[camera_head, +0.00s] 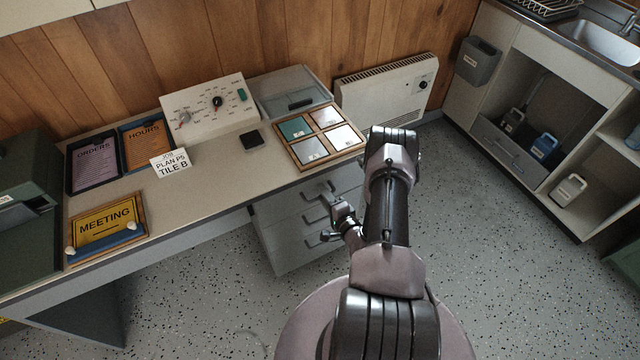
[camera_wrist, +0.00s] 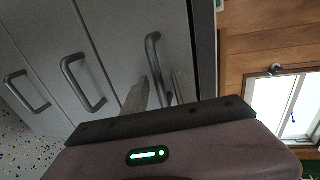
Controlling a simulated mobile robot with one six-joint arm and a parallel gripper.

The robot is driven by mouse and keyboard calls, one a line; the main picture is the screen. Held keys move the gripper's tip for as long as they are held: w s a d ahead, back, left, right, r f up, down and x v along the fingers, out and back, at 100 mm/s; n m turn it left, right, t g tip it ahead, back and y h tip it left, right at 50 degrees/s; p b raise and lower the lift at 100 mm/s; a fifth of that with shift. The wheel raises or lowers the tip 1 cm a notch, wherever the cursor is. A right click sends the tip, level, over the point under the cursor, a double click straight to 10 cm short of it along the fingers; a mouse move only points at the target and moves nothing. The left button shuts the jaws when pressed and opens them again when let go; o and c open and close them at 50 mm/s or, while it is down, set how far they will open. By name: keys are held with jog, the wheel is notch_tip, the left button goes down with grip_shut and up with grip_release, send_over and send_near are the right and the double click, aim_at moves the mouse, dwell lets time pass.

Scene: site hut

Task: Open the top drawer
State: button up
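The grey drawer unit (camera_head: 285,228) stands under the right end of the desk, its drawers looking shut. In the wrist view the picture is turned. The top drawer's handle (camera_wrist: 151,50) is the rightmost bar, closest to the dark desk edge. The middle handle (camera_wrist: 68,72) and lowest handle (camera_wrist: 12,88) lie further left. My gripper (camera_wrist: 159,80) is open, with one finger on each side of the lower part of the top handle. I cannot tell whether the fingers touch it. In the head view my gripper (camera_head: 335,195) is at the drawer fronts, partly covering the handles.
The desk (camera_head: 215,190) carries a tile tray (camera_head: 307,163), a control box (camera_head: 207,107) and signs. A wall heater (camera_head: 385,90) is behind my arm. A sink cabinet (camera_head: 545,190) stands at the right. The speckled floor (camera_head: 480,280) between is clear.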

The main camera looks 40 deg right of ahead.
jog(key=shift+a, duration=0.1)
grip_shut()
dwell(1.4)
